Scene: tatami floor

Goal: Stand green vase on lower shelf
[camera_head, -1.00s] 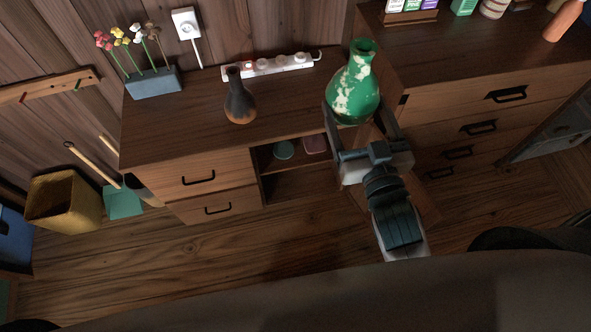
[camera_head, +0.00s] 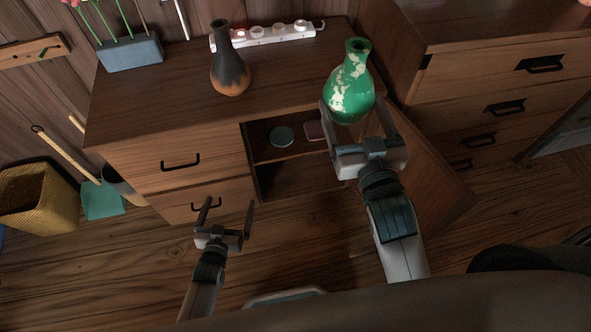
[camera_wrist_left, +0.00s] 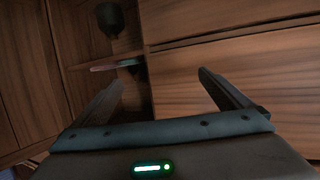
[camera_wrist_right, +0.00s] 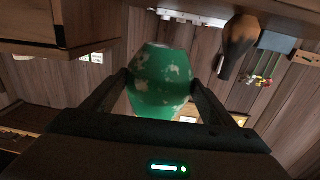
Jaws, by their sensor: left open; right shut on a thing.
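The green vase (camera_head: 350,84) with pale flaking patches is held upright by my right gripper (camera_head: 358,118), shut around its lower body. It appears in front of and above the right end of the cabinet. It also fills the middle of the right wrist view (camera_wrist_right: 161,82). The open compartment has an upper shelf (camera_head: 270,153) bearing a green round item (camera_head: 282,136) and a pink item (camera_head: 316,130). The lower shelf (camera_head: 290,180) below looks empty and dark. My left gripper (camera_head: 229,205) is open and empty, in front of the cabinet's lower drawer.
A dark vase with an orange base (camera_head: 230,72), a power strip (camera_head: 265,34) and a flower planter (camera_head: 131,53) stand on the cabinet top. An open door (camera_head: 425,185) is at the compartment's right. A yellow bin (camera_head: 38,196) and teal dustpan (camera_head: 102,199) stand left.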

